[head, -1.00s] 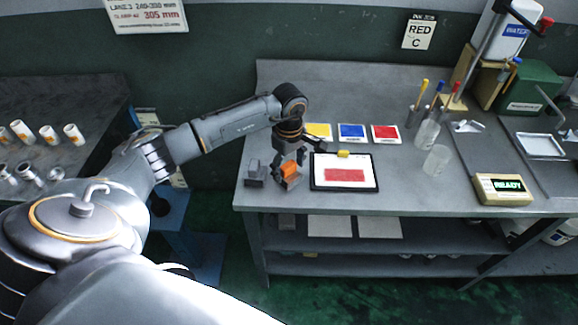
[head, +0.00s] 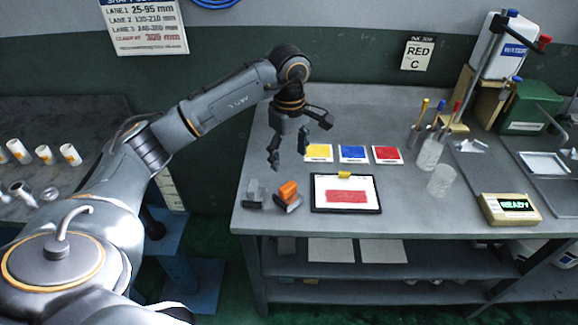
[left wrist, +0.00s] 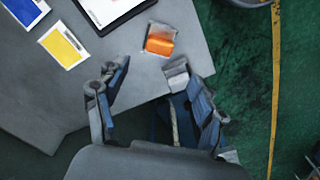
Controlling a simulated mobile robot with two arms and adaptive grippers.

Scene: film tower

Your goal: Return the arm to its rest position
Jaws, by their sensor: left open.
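My left arm comes in from the left in the head view. Its gripper (head: 288,155) hangs above the left part of the grey workbench (head: 400,205), fingers apart and empty. The orange-topped block (head: 288,191) stands on the bench below the gripper, clear of the fingers. In the left wrist view the open fingers (left wrist: 148,88) point toward the bench edge, and the orange block (left wrist: 160,40) lies beyond them. My right gripper is in neither view.
A clipboard (head: 346,207) with a red patch lies right of the block, and a grey holder (head: 255,192) stands left of it. Yellow (head: 318,152), blue (head: 353,154) and red (head: 387,154) cards lie behind. A READY display (head: 510,208) and glass jars (head: 429,155) stand to the right.

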